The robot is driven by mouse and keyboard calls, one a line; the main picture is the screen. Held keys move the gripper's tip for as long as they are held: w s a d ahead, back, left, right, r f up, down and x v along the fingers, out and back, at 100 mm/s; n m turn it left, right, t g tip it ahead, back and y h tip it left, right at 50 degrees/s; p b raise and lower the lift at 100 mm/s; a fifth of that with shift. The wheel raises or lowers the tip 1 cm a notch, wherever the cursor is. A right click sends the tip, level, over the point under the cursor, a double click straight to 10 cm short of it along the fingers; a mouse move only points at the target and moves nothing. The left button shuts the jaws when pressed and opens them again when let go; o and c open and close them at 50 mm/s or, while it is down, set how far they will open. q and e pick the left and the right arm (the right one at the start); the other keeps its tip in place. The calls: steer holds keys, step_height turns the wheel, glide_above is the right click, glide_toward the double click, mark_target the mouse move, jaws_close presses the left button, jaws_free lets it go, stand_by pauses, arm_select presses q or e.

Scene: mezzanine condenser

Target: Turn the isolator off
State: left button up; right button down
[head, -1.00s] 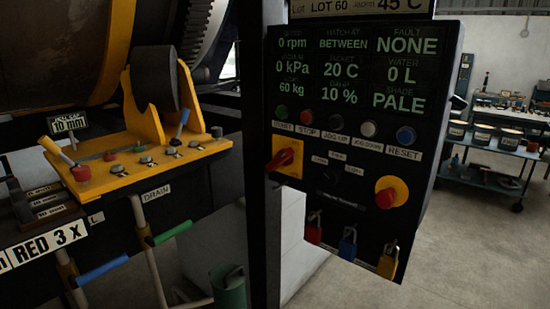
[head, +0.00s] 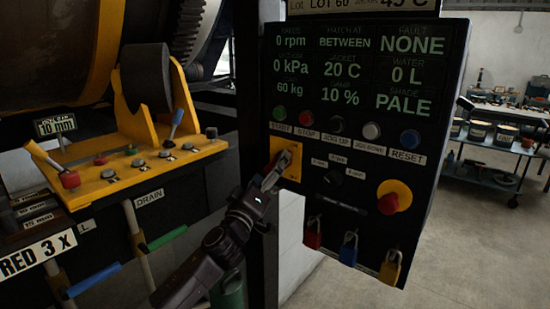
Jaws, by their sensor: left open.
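The isolator is a yellow square plate (head: 281,142) on the left side of the black control panel (head: 450,100). My left gripper (head: 283,163) reaches up from below and is in front of this plate. The gripper is open. Its fingers cover the red rotary handle, so I cannot see the handle's angle or tell whether the fingers touch it. My right gripper is not in view.
A red emergency button (head: 388,204) on a yellow disc sits to the right on the panel. Red, blue (head: 348,249) and yellow (head: 390,267) padlocks hang along the bottom. A yellow lever console (head: 120,173) stands at left.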

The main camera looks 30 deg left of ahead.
mark_target(273, 165)
arm_select(q)
steer(key=shift+p+x, duration=0.4)
steer(key=shift+x, duration=1.35)
steer(key=shift+c, duration=0.3)
steer(key=shift+f, duration=0.1)
steer(key=c, duration=1.1)
